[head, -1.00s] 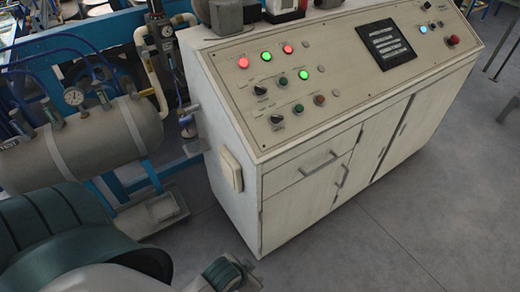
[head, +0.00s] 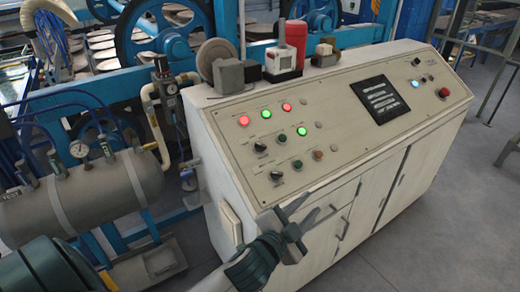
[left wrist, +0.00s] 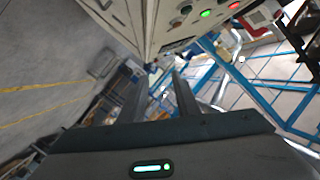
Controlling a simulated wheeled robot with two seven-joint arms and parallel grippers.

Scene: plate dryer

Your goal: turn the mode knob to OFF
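The sloped control panel (head: 330,110) of a pale cabinet holds two black selector knobs at its left, an upper one (head: 260,147) and a lower one (head: 276,176). Another dark knob (head: 416,61) is at the panel's far right. The labels are too small to read, so I cannot tell which is the mode knob. My left gripper (head: 318,205) is open and empty in front of the cabinet's drawer front, below and right of the left-hand knobs and apart from them.
Lit red and green lamps (head: 266,113) sit above the selector knobs. A red button (head: 444,92) is at the panel's right end. A grey tank (head: 95,190) with gauges and hoses stands left of the cabinet. A red cylinder (head: 296,40) stands on the cabinet's top ledge.

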